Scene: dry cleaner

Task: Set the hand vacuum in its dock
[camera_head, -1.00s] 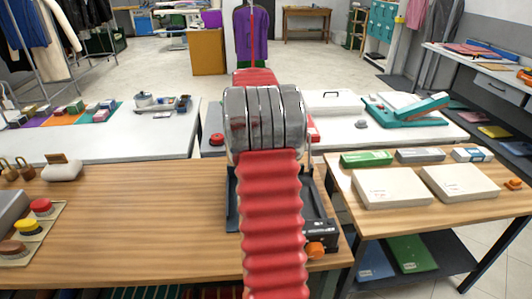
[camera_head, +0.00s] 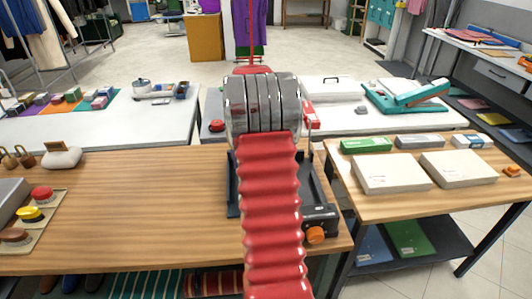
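My red ribbed arm (camera_head: 271,210) with its chrome rings (camera_head: 263,103) rises in the middle of the picture. My gripper is not seen; the arm may hide it. A dark low frame or device (camera_head: 318,212) with an orange knob (camera_head: 316,235) sits on the wooden table, partly behind my arm. I cannot tell whether it is the dock. No hand vacuum can be made out. A red shape (camera_head: 250,70) shows just above the chrome rings, and I cannot tell what it is.
The wooden table (camera_head: 150,215) has clear room left of my arm. Red, yellow and brown buttons (camera_head: 30,214) stand at its left end. Two white boxes (camera_head: 390,174) lie on the right table. A teal press (camera_head: 405,97) stands on the white table behind.

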